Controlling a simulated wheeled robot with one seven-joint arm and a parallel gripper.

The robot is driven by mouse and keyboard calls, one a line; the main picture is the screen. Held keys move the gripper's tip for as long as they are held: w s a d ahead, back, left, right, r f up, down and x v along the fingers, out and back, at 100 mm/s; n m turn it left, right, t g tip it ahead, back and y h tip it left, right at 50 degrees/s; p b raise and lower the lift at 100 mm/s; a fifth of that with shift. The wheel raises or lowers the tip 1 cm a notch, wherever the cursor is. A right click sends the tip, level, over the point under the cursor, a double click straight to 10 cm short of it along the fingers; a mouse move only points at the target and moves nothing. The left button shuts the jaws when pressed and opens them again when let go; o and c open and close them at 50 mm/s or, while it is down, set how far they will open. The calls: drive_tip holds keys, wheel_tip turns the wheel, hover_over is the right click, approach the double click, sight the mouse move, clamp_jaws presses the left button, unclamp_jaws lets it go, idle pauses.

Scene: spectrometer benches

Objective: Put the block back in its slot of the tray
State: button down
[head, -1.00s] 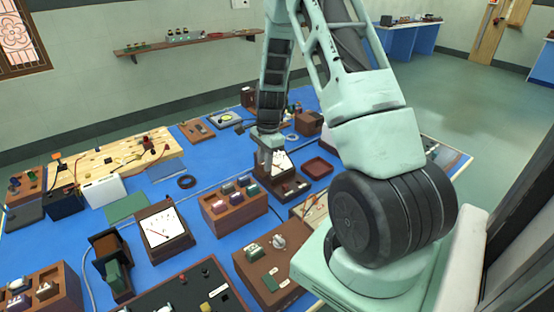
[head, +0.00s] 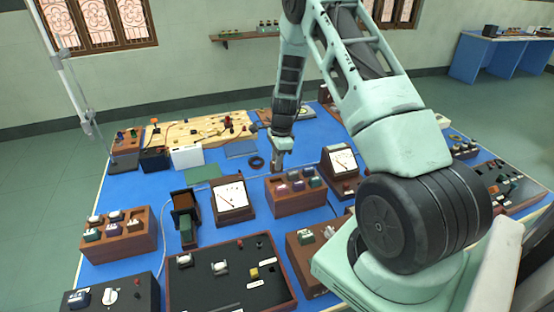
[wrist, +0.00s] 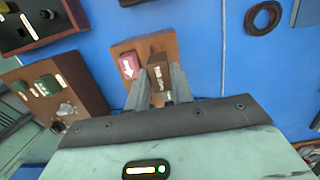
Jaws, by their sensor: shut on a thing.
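My gripper (wrist: 161,90) is shut on a dark brown block (wrist: 158,72) with a pale lettered label. The block lies between the two fingers in the wrist view. A brown wooden tray (wrist: 123,48) shows beyond the fingers, with a pink block (wrist: 128,66) in it. The held block cannot be made out there. The fingers hide part of the tray, and I cannot tell whether the block touches it.
A meter (head: 232,197) stands left of the tray and another meter (head: 341,163) stands to its right. A second wooden tray (head: 119,240) with blocks is at the left. A black panel (head: 230,285) lies in front. A dark coil (head: 257,162) lies on the bench behind.

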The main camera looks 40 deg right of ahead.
drive_tip(key=shift+f+b, duration=1.95)
drive_tip(key=shift+f, duration=1)
drive_tip(key=c, duration=1.1)
unclamp_jaws()
drive_tip(key=shift+c, duration=0.2)
wheel_tip(320, 180, up, 17)
drive_tip(key=s+d+b, duration=0.1)
drive_tip(key=d+b, duration=0.1)
drive_tip(key=b, duration=0.1)
drive_tip(key=shift+r, duration=0.15)
